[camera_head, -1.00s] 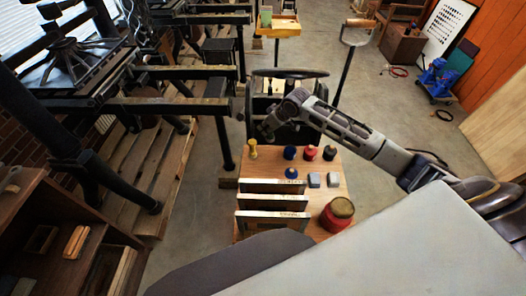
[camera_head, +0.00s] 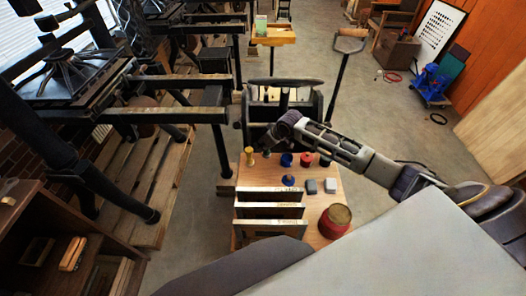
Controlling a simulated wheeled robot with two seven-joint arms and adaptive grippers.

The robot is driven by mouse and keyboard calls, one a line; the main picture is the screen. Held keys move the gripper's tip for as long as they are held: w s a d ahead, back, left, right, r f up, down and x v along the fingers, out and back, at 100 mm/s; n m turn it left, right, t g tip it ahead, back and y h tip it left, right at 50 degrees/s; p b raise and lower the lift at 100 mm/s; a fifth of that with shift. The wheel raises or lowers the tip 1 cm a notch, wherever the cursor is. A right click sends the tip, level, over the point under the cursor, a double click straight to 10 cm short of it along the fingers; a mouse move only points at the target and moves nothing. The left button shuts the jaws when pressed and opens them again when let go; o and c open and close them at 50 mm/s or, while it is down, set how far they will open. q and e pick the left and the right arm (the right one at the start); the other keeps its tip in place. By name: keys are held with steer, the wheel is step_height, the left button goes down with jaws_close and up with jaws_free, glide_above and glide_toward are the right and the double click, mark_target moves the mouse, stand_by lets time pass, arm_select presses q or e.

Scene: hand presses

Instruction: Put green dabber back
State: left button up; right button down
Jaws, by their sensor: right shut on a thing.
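My right gripper (camera_head: 268,146) reaches in from the right over the back of the small wooden table (camera_head: 273,178). It is shut on a small dark, greenish thing, seemingly the green dabber (camera_head: 267,154), which shows just under the fingers. That dabber is in the gap between a yellow dabber (camera_head: 249,156) on the left and a blue dabber (camera_head: 286,159) on the right. I cannot tell whether it touches the table top. A red dabber (camera_head: 306,160) and a black dabber (camera_head: 324,161) stand further right in the row. My left gripper is not in view.
A small blue piece (camera_head: 289,180) and two grey blocks (camera_head: 311,187) lie in front of the row. Upright slotted boards (camera_head: 268,212) fill the table's front left. A red can (camera_head: 335,220) stands front right. A press (camera_head: 170,100) stands left.

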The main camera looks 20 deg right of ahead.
steer(key=shift+f, duration=0.35)
steer(key=shift+f, duration=1.85)
steer(key=shift+f, duration=0.15)
steer(key=c, duration=1.3)
jaws_free()
steer(key=shift+r, duration=0.2)
steer(key=v, duration=1.2)
steer(key=shift+b, duration=0.35)
